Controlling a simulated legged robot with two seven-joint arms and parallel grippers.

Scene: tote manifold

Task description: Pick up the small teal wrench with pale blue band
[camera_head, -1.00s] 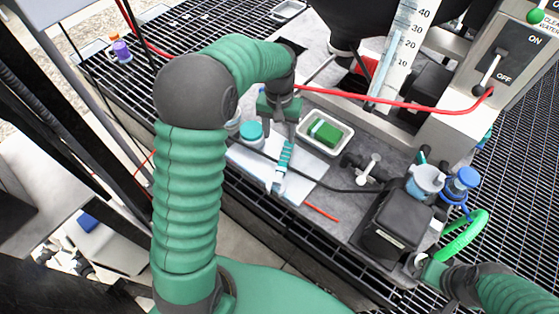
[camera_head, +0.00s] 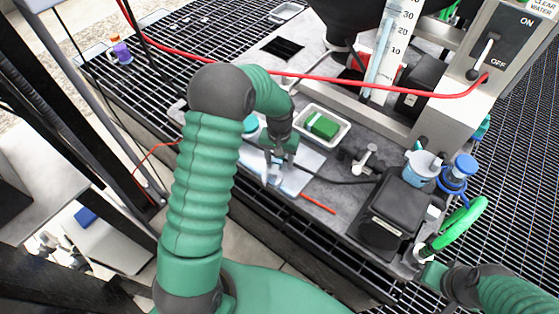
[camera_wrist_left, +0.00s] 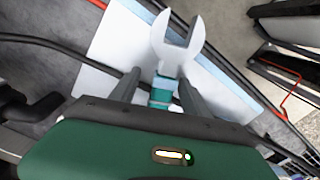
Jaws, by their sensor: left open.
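The wrench (camera_wrist_left: 177,50) lies on a white sheet (camera_head: 308,160) on the grey bench. In the left wrist view its silver open-ended head points away from me, and its teal handle with a pale band sits between my fingers. My left gripper (camera_wrist_left: 158,92) is open, with one finger on each side of the handle; contact is not clear. In the head view my left gripper (camera_head: 277,168) hides most of the wrench, and only its pale head shows. My right gripper (camera_head: 425,258) is partly seen at the lower right, and its jaw is unclear.
A tray with a green block (camera_head: 323,125) stands just behind the sheet. A red stick (camera_head: 318,203) and a black cable lie nearby. A black box (camera_head: 393,213), a blue-topped bottle (camera_head: 460,170) and a green hose (camera_head: 465,222) are to the right. A red hose crosses behind.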

